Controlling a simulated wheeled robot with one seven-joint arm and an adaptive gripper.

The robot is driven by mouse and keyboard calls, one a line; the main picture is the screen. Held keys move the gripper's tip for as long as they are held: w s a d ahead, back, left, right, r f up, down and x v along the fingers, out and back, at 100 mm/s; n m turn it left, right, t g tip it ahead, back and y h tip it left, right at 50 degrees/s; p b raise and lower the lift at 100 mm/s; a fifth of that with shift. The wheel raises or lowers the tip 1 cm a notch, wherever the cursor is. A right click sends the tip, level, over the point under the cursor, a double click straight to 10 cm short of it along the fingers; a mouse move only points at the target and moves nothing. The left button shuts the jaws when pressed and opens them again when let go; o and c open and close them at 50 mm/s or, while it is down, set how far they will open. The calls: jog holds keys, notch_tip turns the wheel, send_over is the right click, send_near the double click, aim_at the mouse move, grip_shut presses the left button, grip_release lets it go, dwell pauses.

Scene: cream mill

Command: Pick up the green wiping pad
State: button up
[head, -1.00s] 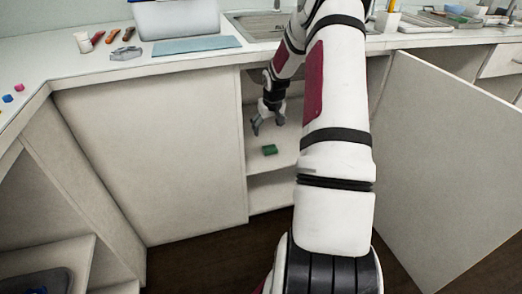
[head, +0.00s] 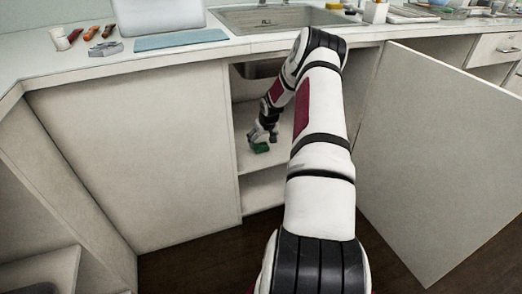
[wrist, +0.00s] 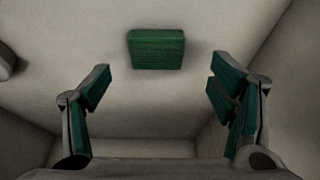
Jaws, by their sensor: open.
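The green wiping pad (head: 261,148) lies on the upper shelf inside the open cabinet under the sink. In the wrist view the pad (wrist: 156,49) is a dark green block at the top centre, beyond the fingertips and between their lines. My gripper (head: 262,138) is inside the cabinet, right at the pad in the head view, partly overlapping it. In the wrist view my gripper (wrist: 158,85) is open, its fingers wide apart with nothing between them. Whether a finger touches the pad cannot be told from the head view.
The cabinet door (head: 450,150) stands open at the right. A closed panel (head: 140,150) is left of the opening. The sink (head: 285,17) is above, with its basin underside hanging over the shelf. A blue mat (head: 180,40) lies on the counter.

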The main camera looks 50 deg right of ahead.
aim_at(261, 146)
jog(key=b+x, duration=0.2)
jog(key=x, duration=0.3)
jog(key=shift+s+d, duration=0.1)
jog(key=shift+d, duration=0.1)
jog(key=c, duration=0.9)
